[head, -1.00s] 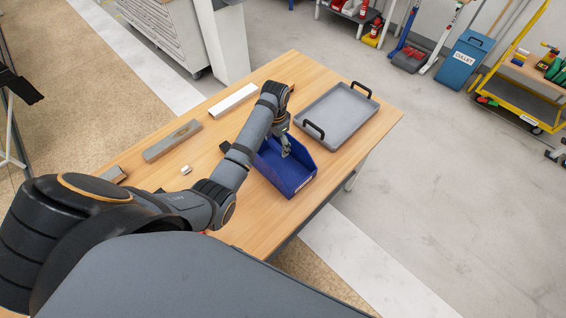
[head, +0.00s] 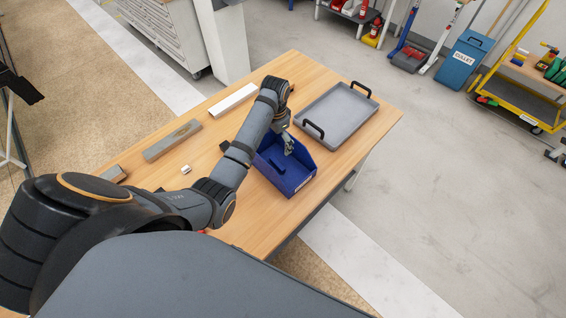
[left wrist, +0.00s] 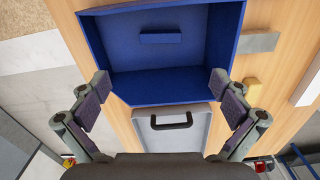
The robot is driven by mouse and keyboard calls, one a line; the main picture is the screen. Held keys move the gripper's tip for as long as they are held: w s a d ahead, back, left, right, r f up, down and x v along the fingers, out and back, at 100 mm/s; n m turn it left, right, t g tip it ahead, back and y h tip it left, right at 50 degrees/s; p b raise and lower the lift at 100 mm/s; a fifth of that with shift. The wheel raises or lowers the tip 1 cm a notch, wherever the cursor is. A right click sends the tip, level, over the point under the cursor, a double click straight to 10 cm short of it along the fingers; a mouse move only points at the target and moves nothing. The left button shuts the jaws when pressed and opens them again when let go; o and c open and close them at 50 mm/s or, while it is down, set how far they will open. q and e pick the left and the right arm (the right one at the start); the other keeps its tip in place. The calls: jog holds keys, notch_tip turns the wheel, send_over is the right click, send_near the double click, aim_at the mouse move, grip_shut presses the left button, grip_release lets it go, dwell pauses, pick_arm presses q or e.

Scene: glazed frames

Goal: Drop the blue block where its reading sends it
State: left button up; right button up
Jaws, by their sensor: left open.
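The blue block (left wrist: 160,38) lies inside the open-topped blue bin (left wrist: 182,86) in the left wrist view. In the head view, the bin (head: 296,183) stands near the table's front right edge, and the block (head: 278,167) shows as a dark blue shape on its floor. My left gripper (head: 289,147) is over the bin. In the left wrist view its two fingers (left wrist: 160,87) are wide apart with nothing between them, clear of the block. No reading is legible on the block. My right gripper is not in view.
A grey tray (head: 340,116) with black handles lies beside the bin. A white bar (head: 233,99), a grey bar (head: 172,141) and a small white piece (head: 186,169) lie on the wooden table (head: 240,221). A blue waste bin (head: 463,60) stands on the floor behind.

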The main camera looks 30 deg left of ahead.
pick_arm(q)
notch_tip(320, 180, up, 6)
jog(key=shift+f, duration=0.1)
jog(key=shift+f, duration=0.1)
dwell(0.6)
